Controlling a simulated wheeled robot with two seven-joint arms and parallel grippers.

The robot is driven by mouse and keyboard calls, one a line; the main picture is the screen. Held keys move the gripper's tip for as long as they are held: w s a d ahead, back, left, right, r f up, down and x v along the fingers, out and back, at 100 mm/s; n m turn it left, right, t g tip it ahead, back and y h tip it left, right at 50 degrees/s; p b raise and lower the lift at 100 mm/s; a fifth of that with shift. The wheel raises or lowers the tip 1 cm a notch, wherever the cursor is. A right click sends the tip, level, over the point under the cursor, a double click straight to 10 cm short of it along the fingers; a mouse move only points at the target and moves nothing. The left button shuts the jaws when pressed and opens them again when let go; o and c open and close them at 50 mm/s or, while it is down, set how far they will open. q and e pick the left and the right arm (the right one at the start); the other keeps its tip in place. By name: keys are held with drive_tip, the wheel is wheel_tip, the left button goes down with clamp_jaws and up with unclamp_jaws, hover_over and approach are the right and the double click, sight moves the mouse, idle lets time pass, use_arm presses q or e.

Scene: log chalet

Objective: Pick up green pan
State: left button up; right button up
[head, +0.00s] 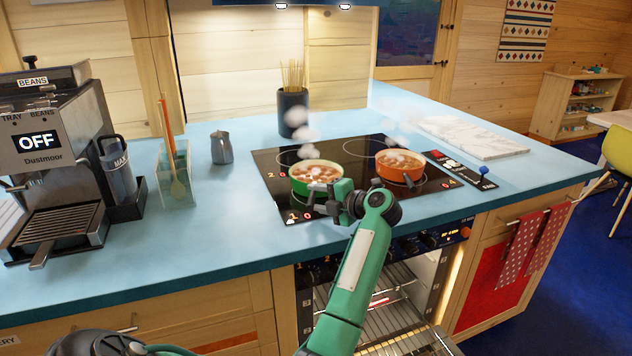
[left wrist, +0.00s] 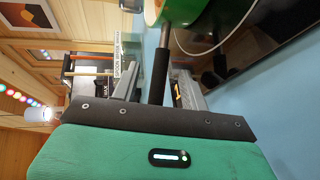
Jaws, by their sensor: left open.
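The green pan (head: 318,178) stands on the black hob, full of reddish-brown food and steaming. My left gripper (head: 325,202) is at its front right side, low over the hob, and hides part of the pan's near side. In the left wrist view the green pan (left wrist: 205,12) shows at the top edge, and its dark handle (left wrist: 159,78) runs down between the two fingers of my left gripper (left wrist: 157,70). The jaws are open, with a finger on each side of the handle. I cannot tell whether either finger touches it. My right gripper is not in view.
An orange pan (head: 401,167) steams on the hob (head: 350,151) to the right. A black holder of sticks (head: 293,112) and a metal jug (head: 222,148) stand behind and left. A coffee machine (head: 50,160) is far left. The blue counter (head: 190,235) is clear in front.

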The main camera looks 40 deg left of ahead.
use_arm(q)
drive_tip(key=shift+x, duration=1.35)
clamp_jaws()
drive_tip(key=shift+r, duration=0.15)
idle(0.4)
